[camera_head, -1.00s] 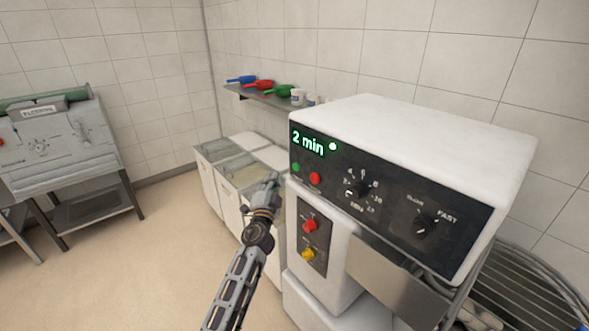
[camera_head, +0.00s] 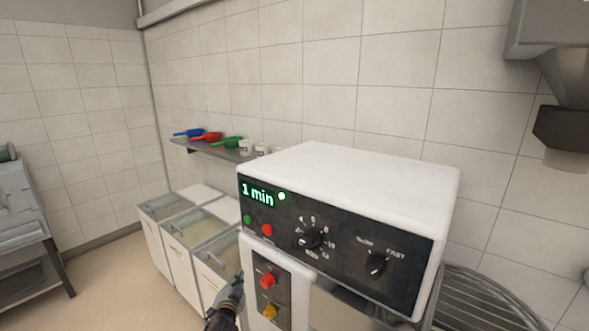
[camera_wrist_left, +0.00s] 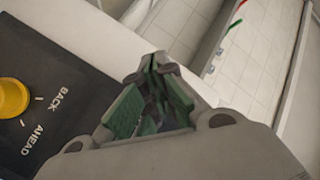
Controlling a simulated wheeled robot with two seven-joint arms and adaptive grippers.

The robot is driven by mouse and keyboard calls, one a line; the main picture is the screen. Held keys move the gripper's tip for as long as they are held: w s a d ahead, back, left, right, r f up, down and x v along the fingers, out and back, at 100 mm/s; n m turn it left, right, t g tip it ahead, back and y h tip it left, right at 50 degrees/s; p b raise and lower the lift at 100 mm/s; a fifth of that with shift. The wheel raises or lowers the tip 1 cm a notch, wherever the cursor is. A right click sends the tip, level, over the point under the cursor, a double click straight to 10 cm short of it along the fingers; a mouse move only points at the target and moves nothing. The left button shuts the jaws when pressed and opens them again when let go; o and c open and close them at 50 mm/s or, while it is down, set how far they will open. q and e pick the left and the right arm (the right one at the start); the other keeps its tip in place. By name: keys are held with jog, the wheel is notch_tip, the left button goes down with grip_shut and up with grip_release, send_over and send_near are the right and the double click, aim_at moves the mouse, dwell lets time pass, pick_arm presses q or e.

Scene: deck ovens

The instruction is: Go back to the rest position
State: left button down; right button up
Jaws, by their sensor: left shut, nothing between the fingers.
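My left gripper (camera_head: 232,290) is at the bottom of the head view, just left of the white machine's lower button panel. It is shut and empty. In the left wrist view the closed fingers (camera_wrist_left: 155,95) show green pads, with nothing between them. The white machine (camera_head: 350,185) has a dark control panel with a green display reading "1 min". Its red button (camera_head: 267,281) and yellow button (camera_head: 270,311) are beside my gripper. The yellow button (camera_wrist_left: 14,97) also shows at the left of the wrist view, apart from the fingers. My right gripper is not in view.
Several lidded bins (camera_head: 185,228) stand left of the machine. A wall shelf (camera_head: 215,150) above them holds blue, red and green scoops and white cups. A wire guard (camera_head: 485,300) is at the right. Open floor (camera_head: 110,290) lies at the left.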

pick_arm(q)
jog(key=s+f+n+g+h, duration=0.15)
jog(key=s+f, duration=0.25)
jog(key=f, duration=0.7)
jog(key=s+f+n+g+y, duration=0.1)
jog(key=s+f+g, duration=0.25)
jog(key=f, duration=0.85)
jog(key=s+a+f+n+g, duration=0.15)
jog(key=s+f+g, duration=0.25)
jog(key=s+f, duration=1.25)
jog(key=s+a+f+g, duration=0.2)
jog(key=s+f, duration=0.3)
jog(key=s, duration=0.8)
jog(key=s+a+f+g, duration=0.2)
jog(key=s+f, duration=0.3)
jog(key=s, duration=0.9)
jog(key=s+a+f+n+g, duration=0.1)
jog(key=s+f, duration=0.4)
jog(key=s, duration=0.8)
jog(key=shift+s+a+f+g, duration=0.3)
jog(key=shift+a+g, duration=0.3)
jog(key=shift+a, duration=0.5)
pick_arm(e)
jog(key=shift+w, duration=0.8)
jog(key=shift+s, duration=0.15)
